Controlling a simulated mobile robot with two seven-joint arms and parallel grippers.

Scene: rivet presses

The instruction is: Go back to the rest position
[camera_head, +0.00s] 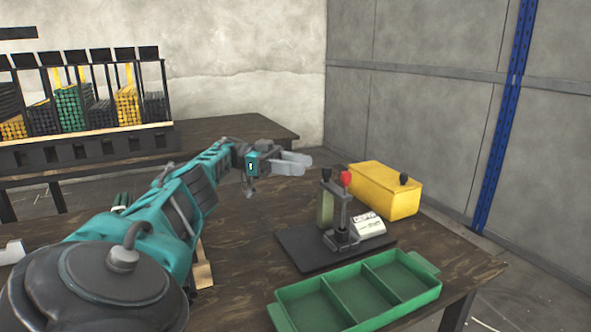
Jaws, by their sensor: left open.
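My left arm comes in from the lower left and reaches over the dark wooden table (458,263). My left gripper (308,160) is at its end, with pale grey fingers pointing right. It is open and nothing shows in it. It appears above and to the left of the rivet press (326,207), which has a red knob and stands on a dark base plate. I see no contact between the gripper and the press. My right gripper is not in view.
A green tray (434,293) with three empty compartments lies in front. A rack (85,142) of green, yellow and dark rods stands on another table at back left. A concrete wall closes the right.

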